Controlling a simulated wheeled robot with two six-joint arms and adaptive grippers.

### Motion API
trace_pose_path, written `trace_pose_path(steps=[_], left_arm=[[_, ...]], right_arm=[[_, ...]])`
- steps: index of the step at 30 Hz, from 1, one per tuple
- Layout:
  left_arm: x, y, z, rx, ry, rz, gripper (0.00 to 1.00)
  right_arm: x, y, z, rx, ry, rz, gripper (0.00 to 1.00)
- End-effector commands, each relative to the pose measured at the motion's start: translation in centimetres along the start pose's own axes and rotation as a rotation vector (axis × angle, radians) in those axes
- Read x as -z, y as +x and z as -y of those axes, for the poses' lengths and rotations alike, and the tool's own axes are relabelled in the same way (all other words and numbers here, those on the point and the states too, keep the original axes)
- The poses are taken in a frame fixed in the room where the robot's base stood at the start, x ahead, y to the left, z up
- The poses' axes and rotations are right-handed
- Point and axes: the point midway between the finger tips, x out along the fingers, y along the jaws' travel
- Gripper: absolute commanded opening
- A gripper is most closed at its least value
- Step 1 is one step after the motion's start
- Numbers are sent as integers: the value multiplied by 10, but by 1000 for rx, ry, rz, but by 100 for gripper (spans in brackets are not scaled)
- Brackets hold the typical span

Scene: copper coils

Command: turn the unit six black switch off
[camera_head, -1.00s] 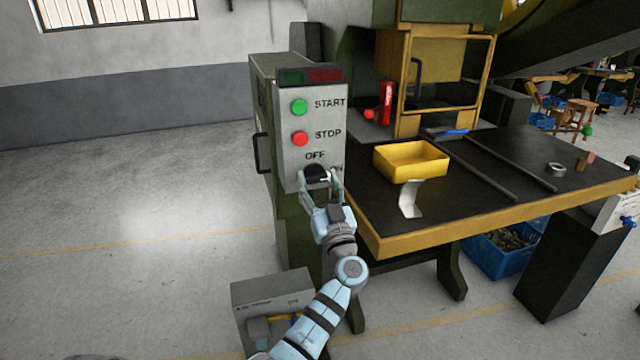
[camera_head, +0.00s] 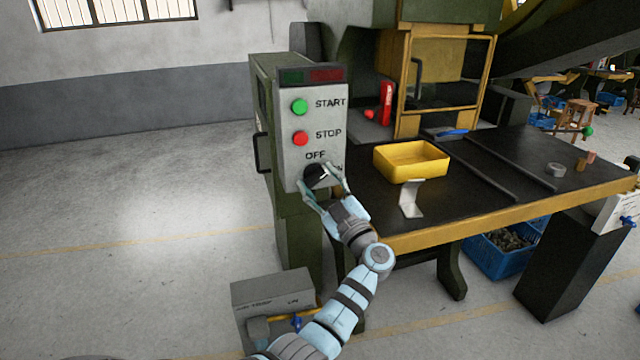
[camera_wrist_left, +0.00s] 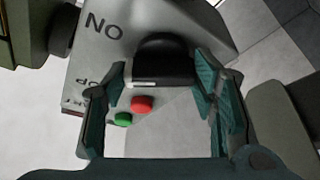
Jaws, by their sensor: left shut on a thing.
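The black switch (camera_head: 314,174) is a round knob low on the grey control panel (camera_head: 296,112), beneath the OFF label, with ON partly hidden at its right. My left gripper (camera_head: 317,178) reaches up to it with one finger on each side, tilted, and is shut on it. In the left wrist view the black knob (camera_wrist_left: 166,62) sits between the two teal fingers (camera_wrist_left: 162,78), with a pale line along its edge. ON letters show beside it. The fingers hide part of the knob in the head view. My right gripper is in neither view.
A green START button (camera_head: 299,107) and red STOP button (camera_head: 300,138) sit above the switch. Right of the panel is a black worktable (camera_head: 470,190) with a yellow bin (camera_head: 411,160) and a bent metal piece (camera_head: 411,198). A grey box (camera_head: 272,290) stands below. Open floor lies left.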

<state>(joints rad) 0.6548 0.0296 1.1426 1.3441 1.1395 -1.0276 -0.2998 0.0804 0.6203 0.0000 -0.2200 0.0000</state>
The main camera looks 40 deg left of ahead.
Motion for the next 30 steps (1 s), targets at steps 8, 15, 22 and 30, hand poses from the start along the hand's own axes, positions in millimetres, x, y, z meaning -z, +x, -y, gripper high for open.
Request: trace_pose_path(steps=[8, 15, 22, 30], left_arm=[[-1, -1, -1, 101, -239, 2, 25], [0, 0, -2, 188, -449, 3, 24], [1, 0, -3, 268, -639, 3, 24], [2, 0, -3, 337, -803, 2, 24]], right_arm=[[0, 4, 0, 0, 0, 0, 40], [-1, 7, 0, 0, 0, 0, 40], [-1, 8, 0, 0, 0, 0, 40], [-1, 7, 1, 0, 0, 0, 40]])
